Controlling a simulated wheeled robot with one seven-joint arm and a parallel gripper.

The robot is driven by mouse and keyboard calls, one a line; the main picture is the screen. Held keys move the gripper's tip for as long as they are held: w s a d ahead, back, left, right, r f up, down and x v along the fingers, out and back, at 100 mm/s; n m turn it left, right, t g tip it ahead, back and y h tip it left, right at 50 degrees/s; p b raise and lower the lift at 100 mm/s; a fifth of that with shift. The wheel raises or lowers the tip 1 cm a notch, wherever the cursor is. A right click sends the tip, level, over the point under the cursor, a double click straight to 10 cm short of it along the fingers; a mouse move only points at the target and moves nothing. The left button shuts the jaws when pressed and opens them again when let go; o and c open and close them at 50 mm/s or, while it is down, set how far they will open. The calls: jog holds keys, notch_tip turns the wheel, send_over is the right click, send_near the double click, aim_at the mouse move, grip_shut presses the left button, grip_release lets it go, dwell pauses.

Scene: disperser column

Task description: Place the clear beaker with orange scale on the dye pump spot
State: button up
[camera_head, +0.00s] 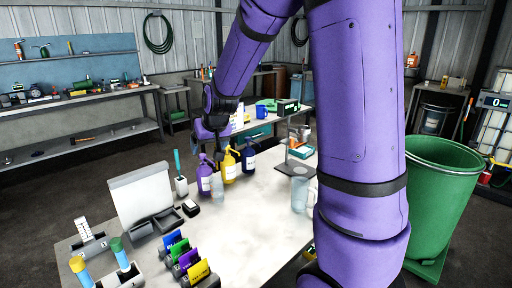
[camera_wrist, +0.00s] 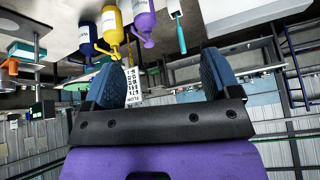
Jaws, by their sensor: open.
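A clear beaker-like vessel (camera_head: 300,191) with a handle stands on the pale table, right of the middle in the head view. A smaller clear vessel (camera_head: 218,188) stands in front of the pump bottles. No orange scale can be made out on either. Three pump bottles stand in a row: purple (camera_head: 204,177), yellow (camera_head: 229,168) and blue (camera_head: 248,158). They also hang upside down at the top of the wrist view. The dye pump spot cannot be told apart. My gripper (camera_wrist: 161,80) is open and empty, its dark blue fingers wide apart, away from both clear vessels.
A stand (camera_head: 297,166) rises behind the larger vessel. Colored card holders (camera_head: 188,262), a grey tray (camera_head: 153,223) and capped tubes (camera_head: 120,252) occupy the table's left. The middle front of the table (camera_head: 245,225) is bare. A green bin (camera_head: 445,185) stands right.

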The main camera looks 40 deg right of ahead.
jog(key=s+a+r+n, duration=0.1)
jog(key=s+a+r, duration=0.4)
jog(key=s+r, duration=0.6)
jog(key=s+a+r+n+g, duration=0.1)
jog(key=s+a, duration=0.2)
jog(key=s, duration=1.6)
jog(key=shift+n+y, duration=0.3)
